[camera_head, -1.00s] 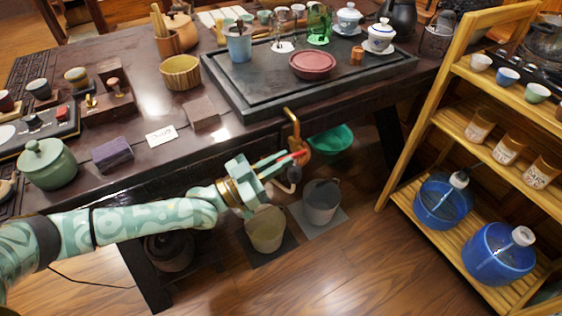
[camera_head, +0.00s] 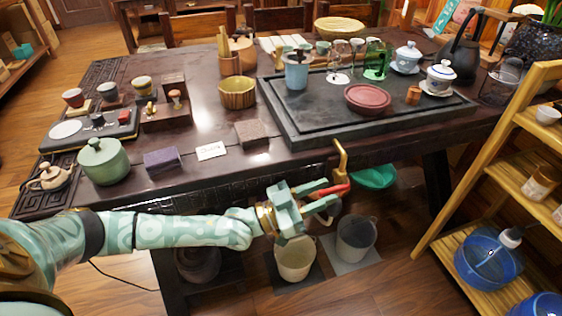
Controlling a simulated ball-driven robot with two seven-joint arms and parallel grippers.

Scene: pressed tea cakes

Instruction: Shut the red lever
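The red lever (camera_head: 337,190) sits below the front edge of the dark tea table, at a bent brass pipe (camera_head: 340,158). It points left, towards my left gripper. My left gripper (camera_head: 326,194) is pale green and comes in from the left. Its two fingers are apart, and the lever's red end shows between them. I cannot tell whether either finger touches the lever. The valve body behind the fingers is partly hidden. My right gripper is not in view.
A cream bucket (camera_head: 295,262) and a grey bucket (camera_head: 356,240) stand on the floor below. A green basin (camera_head: 374,177) is behind the pipe. A wooden shelf (camera_head: 478,165) stands at the right. The dark tea tray (camera_head: 300,133) lies above on the table.

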